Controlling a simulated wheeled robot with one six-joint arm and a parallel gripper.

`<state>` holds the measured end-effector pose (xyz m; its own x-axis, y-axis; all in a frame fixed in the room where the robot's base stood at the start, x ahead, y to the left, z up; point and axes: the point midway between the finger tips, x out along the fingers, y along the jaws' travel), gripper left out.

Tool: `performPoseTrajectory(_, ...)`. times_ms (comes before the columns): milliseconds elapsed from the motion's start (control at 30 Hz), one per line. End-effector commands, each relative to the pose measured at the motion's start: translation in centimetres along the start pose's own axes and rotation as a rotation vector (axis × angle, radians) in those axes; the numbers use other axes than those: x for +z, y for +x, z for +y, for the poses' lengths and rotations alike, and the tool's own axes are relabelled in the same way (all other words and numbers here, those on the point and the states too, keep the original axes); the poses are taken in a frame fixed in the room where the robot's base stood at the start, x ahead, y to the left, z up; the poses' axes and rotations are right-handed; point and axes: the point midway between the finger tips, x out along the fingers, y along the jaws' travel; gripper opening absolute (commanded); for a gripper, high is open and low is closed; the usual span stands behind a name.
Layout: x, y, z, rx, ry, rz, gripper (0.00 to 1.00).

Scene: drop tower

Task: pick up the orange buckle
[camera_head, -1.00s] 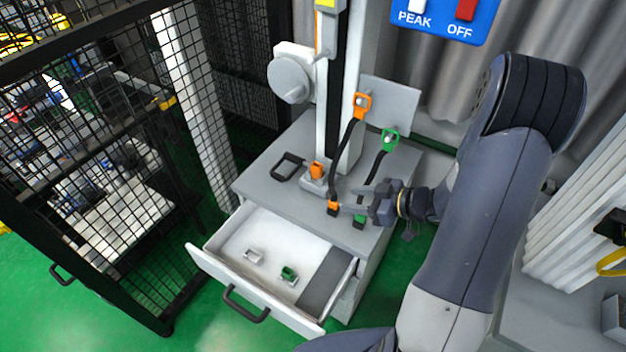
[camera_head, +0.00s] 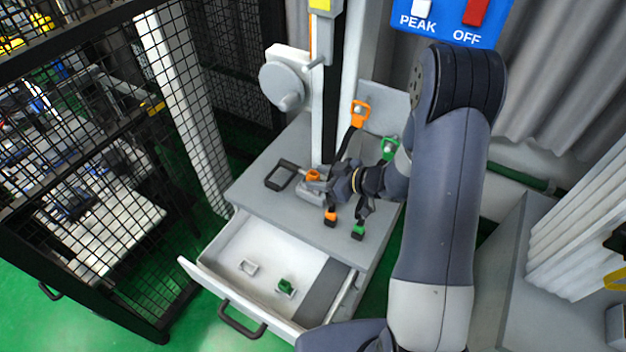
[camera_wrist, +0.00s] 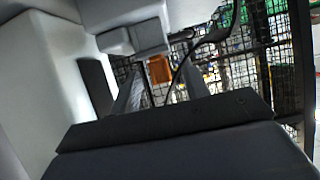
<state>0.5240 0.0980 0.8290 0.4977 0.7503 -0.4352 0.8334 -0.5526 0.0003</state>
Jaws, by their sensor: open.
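An orange block, which looks like the orange buckle (camera_head: 313,175), sits on the light grey base of the drop tower. My gripper (camera_head: 325,184) is close on its right, with the fingers pointing toward it. In the wrist view an orange block (camera_wrist: 158,69) shows beyond and between my two open fingers (camera_wrist: 155,88). Nothing is seen held. I cannot tell whether a finger touches the block. A black strap hangs from an orange hook (camera_head: 359,113) and has an orange end (camera_head: 330,216) on the cabinet top; my arm hides part of it.
A green hook (camera_head: 390,148) and a green strap end (camera_head: 358,231) are on the right. A black frame (camera_head: 281,176) lies left of the tower base. The open drawer (camera_head: 221,286) holds a green piece (camera_head: 286,286) and a pale piece (camera_head: 248,267). A mesh fence stands left.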

Motion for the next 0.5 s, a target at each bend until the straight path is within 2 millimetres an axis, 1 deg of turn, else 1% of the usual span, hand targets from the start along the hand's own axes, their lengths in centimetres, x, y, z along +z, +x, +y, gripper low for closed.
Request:
performPoseTrajectory(67,-0.01,0.31,-0.03,-0.001,0.000,0.000,0.44)
performPoseTrajectory(233,0.00,0.28,-0.01,0.000,0.000,0.000,0.44)
performPoseTrajectory(267,0.00,0.28,-0.01,0.000,0.000,0.000,0.42)
performPoseTrajectory(500,0.01,0.25,-0.01,0.000,0.000,0.000,0.22)
